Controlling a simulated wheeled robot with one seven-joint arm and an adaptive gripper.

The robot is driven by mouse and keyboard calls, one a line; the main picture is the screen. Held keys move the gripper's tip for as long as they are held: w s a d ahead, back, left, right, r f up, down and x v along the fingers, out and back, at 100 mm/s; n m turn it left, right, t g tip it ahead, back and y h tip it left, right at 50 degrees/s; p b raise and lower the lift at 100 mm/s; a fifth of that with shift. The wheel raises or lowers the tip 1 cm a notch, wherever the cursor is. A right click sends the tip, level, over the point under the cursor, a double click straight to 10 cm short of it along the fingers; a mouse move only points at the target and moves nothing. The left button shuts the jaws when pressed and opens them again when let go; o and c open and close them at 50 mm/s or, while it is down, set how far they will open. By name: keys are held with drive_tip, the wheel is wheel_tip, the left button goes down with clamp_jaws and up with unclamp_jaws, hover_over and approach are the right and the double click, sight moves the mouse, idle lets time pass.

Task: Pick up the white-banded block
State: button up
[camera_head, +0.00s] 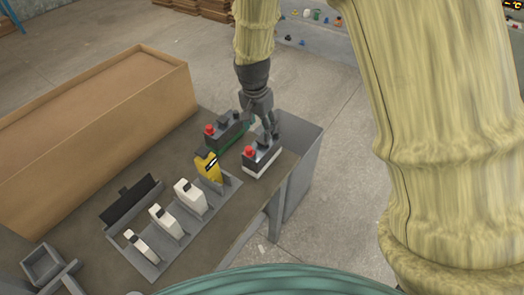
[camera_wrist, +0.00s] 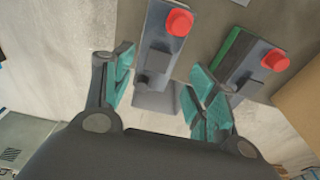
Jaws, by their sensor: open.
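The white-banded block (camera_head: 258,161) is a dark grey block with a red knob and a white band along its bottom. It sits at the table's right end in the head view. In the wrist view its dark top (camera_wrist: 162,38) lies ahead of and between my open fingers. My gripper (camera_head: 267,131) is just above the far end of this block, with its fingers pointing down. It also shows in the wrist view (camera_wrist: 163,90), open and empty. Whether a finger touches the block I cannot tell.
A similar green-banded block (camera_head: 222,132) stands close to the left; it also shows in the wrist view (camera_wrist: 252,62). A grey rack (camera_head: 190,228) holds a yellow tool (camera_head: 208,168) and white items. A large brown box (camera_head: 90,130) stands at the left.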

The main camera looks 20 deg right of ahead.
sight(262, 139)
drive_tip(key=shift+w+d+f+p, duration=0.1)
drive_tip(key=shift+d+f+p, duration=0.15)
drive_tip(key=shift+f, duration=0.8)
drive_tip(key=shift+w+d+f+p, duration=0.15)
drive_tip(key=shift+f+p, duration=0.2)
drive_tip(key=shift+f, duration=0.65)
drive_tip(key=shift+w+d+f+p, duration=0.1)
drive_tip(key=shift+d+f+p, duration=0.15)
drive_tip(key=shift+f, duration=0.8)
clamp_jaws()
drive_tip(key=shift+r, duration=0.1)
